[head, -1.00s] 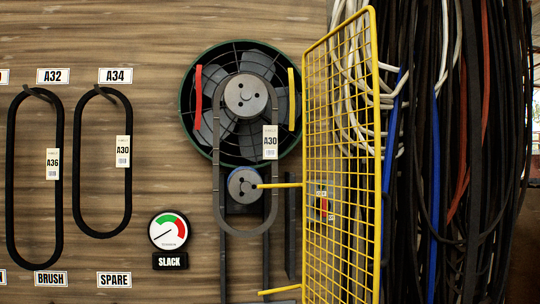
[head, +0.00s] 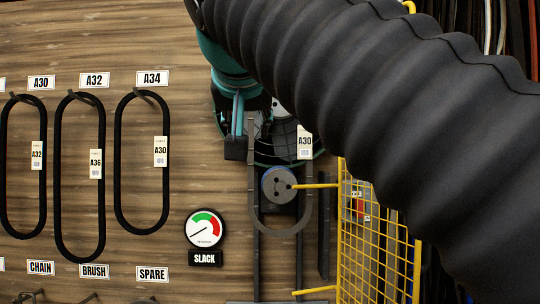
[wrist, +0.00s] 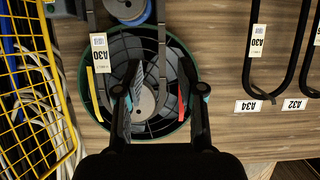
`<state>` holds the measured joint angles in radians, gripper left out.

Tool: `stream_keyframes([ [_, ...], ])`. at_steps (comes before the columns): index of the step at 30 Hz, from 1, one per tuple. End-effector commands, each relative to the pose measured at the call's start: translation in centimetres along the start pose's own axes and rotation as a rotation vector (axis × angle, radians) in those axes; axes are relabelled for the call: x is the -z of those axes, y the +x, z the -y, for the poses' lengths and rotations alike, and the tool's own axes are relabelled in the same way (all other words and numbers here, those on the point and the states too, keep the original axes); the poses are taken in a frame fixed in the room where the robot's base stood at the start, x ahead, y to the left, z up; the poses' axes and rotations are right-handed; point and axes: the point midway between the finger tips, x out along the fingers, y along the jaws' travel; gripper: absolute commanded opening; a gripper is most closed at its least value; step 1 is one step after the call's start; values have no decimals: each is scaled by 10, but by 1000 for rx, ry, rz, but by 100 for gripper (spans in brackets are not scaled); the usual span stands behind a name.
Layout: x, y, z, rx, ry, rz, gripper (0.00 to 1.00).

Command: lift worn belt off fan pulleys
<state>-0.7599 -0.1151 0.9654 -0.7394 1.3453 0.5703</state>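The worn grey belt (head: 253,185) carries an A30 tag and hangs in a long loop around the fan's pulleys. Its lower bend hangs below the small lower pulley (head: 278,185). In the wrist view, upside down, the belt (wrist: 162,45) runs to the large upper pulley (wrist: 141,103) in front of the fan (wrist: 171,75). My gripper (head: 236,150) is at the fan's left side in the head view, and my arm hides most of the fan and upper pulley. In the wrist view my gripper (wrist: 160,90) is open, fingers wide apart, with one belt strand appearing between them. Contact cannot be told.
A yellow mesh guard (head: 378,245) stands swung out to the right of the pulleys. Several black belts hang on labelled pegs at left, including one (head: 118,170) under the A34 sign. A tension gauge (head: 205,229) above a SLACK plate has its needle toward lower left.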

Motion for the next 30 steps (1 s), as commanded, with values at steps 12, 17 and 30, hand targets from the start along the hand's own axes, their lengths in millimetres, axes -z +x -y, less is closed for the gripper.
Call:
stream_keyframes([
  [12,6,52,2,-4,13,-10,39],
  [17,7,73,2,-1,13,-11,39],
  [30,12,106,3,-2,12,-10,39],
])
